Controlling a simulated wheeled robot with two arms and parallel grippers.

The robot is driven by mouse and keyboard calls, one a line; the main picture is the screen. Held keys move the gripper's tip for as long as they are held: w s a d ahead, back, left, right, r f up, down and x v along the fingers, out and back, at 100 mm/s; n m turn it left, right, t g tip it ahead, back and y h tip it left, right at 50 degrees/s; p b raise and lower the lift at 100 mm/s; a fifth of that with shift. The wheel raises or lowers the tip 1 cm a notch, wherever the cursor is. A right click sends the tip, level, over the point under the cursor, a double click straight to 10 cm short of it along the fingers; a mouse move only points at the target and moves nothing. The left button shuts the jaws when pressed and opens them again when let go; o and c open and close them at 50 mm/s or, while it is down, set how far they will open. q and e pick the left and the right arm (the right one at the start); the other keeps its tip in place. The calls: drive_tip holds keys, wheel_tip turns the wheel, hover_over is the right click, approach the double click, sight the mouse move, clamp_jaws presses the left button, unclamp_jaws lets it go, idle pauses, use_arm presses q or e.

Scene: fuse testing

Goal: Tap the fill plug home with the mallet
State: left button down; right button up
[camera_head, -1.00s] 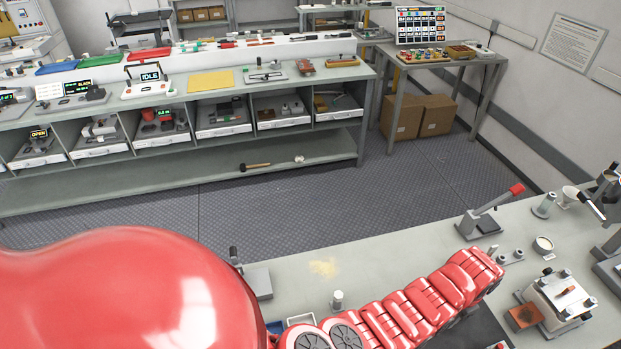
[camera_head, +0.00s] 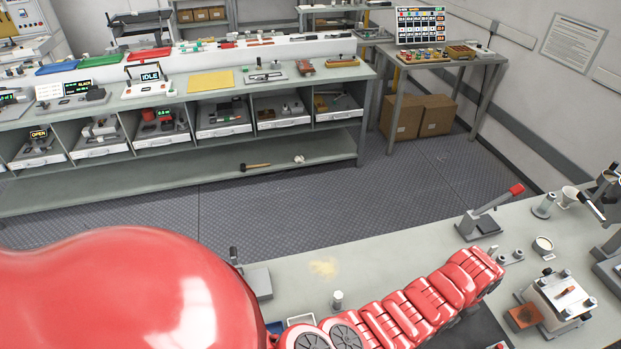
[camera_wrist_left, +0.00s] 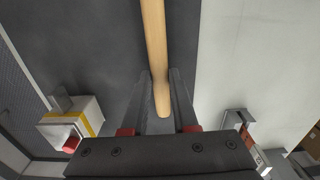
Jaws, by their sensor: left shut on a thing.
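In the left wrist view my left gripper (camera_wrist_left: 160,90) is shut on a pale wooden handle (camera_wrist_left: 154,40). The handle runs up out of the picture, so its other end is hidden and I cannot see whether it carries a mallet head. In the head view a mallet-like tool (camera_head: 255,166) with a dark head and wooden handle lies on the low shelf of the far bench. My red arm covers the lower part of the head view, and no fingertips show there. I cannot make out the fill plug in either view. My right gripper is not in view.
The near bench (camera_head: 385,249) holds a red-handled lever press (camera_head: 485,217), a small metal cylinder (camera_head: 337,300) and a grey block fixture (camera_head: 560,298). Left of the handle, a white-and-yellow box (camera_wrist_left: 75,122) shows. The floor (camera_head: 290,205) between the benches is clear.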

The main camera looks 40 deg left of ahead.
use_arm(q)
wheel_tip(320, 180, up, 3)
drive_tip(key=shift+p, duration=0.7)
drive_tip(key=shift+r+p, duration=0.45)
drive_tip(key=shift+r, duration=0.9)
